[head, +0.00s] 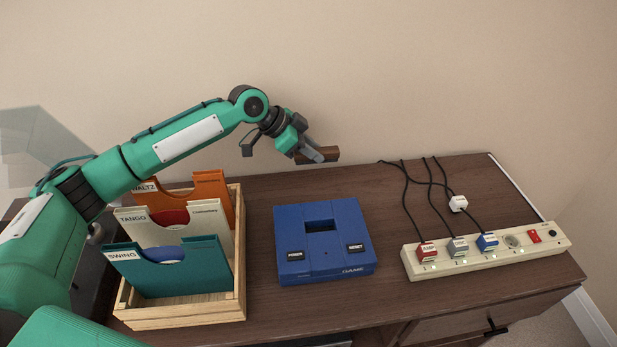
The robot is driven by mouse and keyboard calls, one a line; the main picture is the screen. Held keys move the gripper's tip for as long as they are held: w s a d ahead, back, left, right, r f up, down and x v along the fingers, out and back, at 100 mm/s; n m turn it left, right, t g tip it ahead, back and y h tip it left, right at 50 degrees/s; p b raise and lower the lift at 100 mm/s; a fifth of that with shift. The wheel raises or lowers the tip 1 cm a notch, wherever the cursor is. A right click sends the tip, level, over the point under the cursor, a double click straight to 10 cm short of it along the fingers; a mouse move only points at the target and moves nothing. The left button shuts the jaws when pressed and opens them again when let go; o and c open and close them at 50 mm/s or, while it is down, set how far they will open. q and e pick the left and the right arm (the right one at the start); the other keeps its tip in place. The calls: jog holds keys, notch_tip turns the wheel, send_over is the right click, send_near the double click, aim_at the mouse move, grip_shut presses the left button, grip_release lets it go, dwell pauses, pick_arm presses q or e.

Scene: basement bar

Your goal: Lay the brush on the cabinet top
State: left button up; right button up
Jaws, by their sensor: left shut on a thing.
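My left gripper (311,155) is shut on a brown wooden piece, which looks like the brush (325,154). It is held near the wall, at the back edge of the cabinet top (370,185), behind the blue console. The brush is roughly level, and its bristles cannot be made out. I cannot tell whether it touches the cabinet top or hangs just above it. My right gripper is not in view.
A wooden crate (240,270) with labelled record sleeves stands at the left. A blue game console (325,240) sits mid-top. A power strip (490,257) with plugs lies at the right, its black cords (405,190) running back. Bare wood lies between console and cords.

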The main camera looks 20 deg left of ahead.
pick_arm(q)
notch_tip(320, 180, down, 9)
jog(key=shift+f, duration=0.3)
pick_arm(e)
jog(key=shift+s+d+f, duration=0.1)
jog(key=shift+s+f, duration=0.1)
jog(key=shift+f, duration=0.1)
pick_arm(q)
jog(key=shift+f, duration=0.1)
jog(key=o, duration=1)
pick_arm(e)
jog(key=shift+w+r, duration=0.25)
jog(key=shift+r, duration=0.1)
